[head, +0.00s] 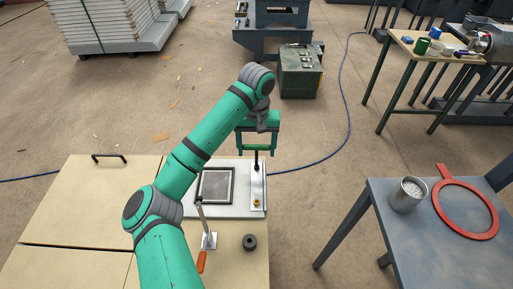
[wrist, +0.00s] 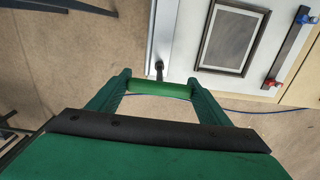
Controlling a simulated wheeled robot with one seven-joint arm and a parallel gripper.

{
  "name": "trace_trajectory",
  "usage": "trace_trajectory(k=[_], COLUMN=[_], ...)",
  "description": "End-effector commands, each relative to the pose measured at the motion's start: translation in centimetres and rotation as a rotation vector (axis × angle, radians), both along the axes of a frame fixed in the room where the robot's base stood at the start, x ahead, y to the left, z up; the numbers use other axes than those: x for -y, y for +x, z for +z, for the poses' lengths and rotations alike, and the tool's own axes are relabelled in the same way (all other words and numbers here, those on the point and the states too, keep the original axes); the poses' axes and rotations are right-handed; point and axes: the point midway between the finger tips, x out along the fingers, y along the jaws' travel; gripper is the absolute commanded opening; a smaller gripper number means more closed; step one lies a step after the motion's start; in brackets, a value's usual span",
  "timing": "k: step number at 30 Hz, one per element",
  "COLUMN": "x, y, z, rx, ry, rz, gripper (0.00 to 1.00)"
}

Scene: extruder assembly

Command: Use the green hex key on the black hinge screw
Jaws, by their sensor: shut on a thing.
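My gripper (head: 257,150) is shut on the green handle of the hex key (head: 257,147), above the far end of the pale metal plate. The handle lies crosswise between the fingers. Its dark shank points down toward the metal strip (head: 258,187) on the plate's right side. In the wrist view the green handle (wrist: 160,88) spans the fingertips, and the dark shank (wrist: 159,70) reaches the strip's end. I cannot make out the black hinge screw apart from the shank, nor tell whether the tip touches it.
A dark-framed panel (head: 216,185) lies on the plate. An orange-handled clamp (head: 201,262) and a black ring (head: 249,242) are on the wooden bench. A brass fitting (head: 257,203) sits on the strip. A blue table (head: 456,247) at right holds a metal cup (head: 407,196) and red ring (head: 466,236).

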Motion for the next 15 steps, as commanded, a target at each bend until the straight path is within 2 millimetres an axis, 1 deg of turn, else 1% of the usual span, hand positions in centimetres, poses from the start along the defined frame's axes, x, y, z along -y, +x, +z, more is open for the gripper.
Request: trace_trajectory(k=[15], x=[0.04], y=[-0.01], z=[-0.88], rx=[-0.001], ry=[-0.001], rz=[-0.001], gripper=[0.45])
